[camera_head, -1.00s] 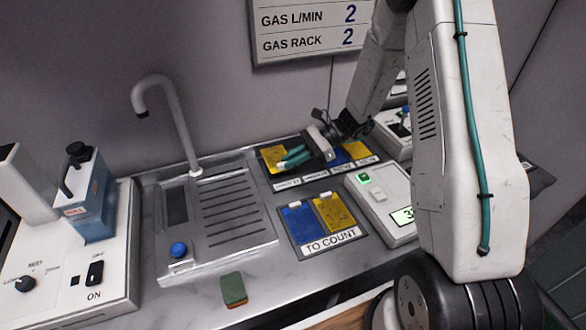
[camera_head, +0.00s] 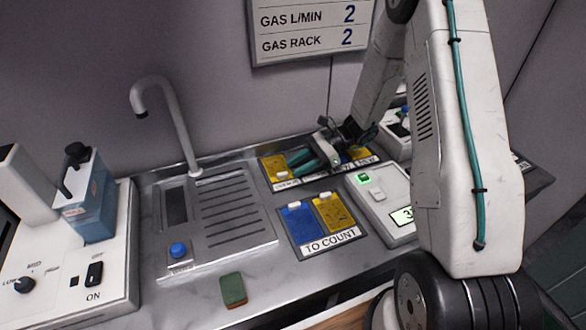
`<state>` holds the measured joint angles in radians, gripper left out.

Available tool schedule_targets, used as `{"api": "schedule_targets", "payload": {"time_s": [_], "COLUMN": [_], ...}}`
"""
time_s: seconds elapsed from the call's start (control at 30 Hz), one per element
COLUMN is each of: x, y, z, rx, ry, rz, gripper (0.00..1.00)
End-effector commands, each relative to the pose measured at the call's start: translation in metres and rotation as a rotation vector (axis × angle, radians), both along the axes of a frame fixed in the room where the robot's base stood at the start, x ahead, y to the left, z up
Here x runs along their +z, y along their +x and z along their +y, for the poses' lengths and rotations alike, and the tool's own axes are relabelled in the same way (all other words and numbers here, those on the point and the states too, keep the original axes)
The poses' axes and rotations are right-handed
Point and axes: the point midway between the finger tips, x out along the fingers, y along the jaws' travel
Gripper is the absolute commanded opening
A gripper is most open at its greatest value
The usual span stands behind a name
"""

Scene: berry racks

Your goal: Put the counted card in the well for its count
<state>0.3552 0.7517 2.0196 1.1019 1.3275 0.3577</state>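My gripper (camera_head: 304,161), with teal fingers, is low over the labelled well tray (camera_head: 318,178) at the back of the counter. A gap shows between its fingers, with no card visible in it. A yellow card (camera_head: 273,168) lies in the tray's left well, just left of the fingertips. Part of another yellow card (camera_head: 358,154) shows at the right end. My gripper hides the middle of the tray. The TO COUNT tray (camera_head: 331,242) holds a blue card (camera_head: 300,224) and a yellow card (camera_head: 335,212). The white counter device (camera_head: 372,192) has a green light; its display is partly hidden.
A metal sink drainer (camera_head: 235,215) with a tap (camera_head: 175,125) is to the left. A green sponge-like block (camera_head: 233,290) lies at the front. A white machine with a blue jug (camera_head: 90,205) stands at far left. A gas sign (camera_head: 310,32) hangs above.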

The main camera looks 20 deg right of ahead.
Motion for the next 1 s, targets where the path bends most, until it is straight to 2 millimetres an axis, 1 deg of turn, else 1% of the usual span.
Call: {"api": "schedule_targets", "payload": {"time_s": [0.03, 0.1, 0.3, 0.4, 0.53, 0.6, 0.67, 0.77, 0.8, 0.87, 0.9, 0.97, 1.0], "x": [0.005, 0.011, 0.026, 0.032, 0.037, 0.043, 0.053, 0.081, 0.095, 0.117, 0.130, 0.149, 0.161], "y": [0.001, 0.001, 0.000, 0.000, 0.000, -0.002, -0.005, -0.017, -0.024, -0.038, -0.048, -0.064, -0.075], "z": [-0.011, -0.026, -0.064, -0.077, -0.087, -0.087, -0.083, -0.070, -0.062, -0.051, -0.044, -0.034, -0.028], "rx": [-0.004, -0.004, -0.003, -0.002, 0.000, 0.014, 0.040, 0.121, 0.167, 0.241, 0.290, 0.367, 0.418], "ry": [-0.001, -0.001, -0.001, 0.000, -0.001, -0.010, -0.028, -0.086, -0.118, -0.171, -0.207, -0.260, -0.294], "rz": [-0.004, -0.004, -0.002, -0.002, -0.003, -0.013, -0.030, -0.088, -0.119, -0.173, -0.208, -0.261, -0.297], "gripper": [0.33, 0.33, 0.33, 0.33, 0.33, 0.33, 0.33, 0.33, 0.33, 0.33, 0.33, 0.33, 0.33]}}
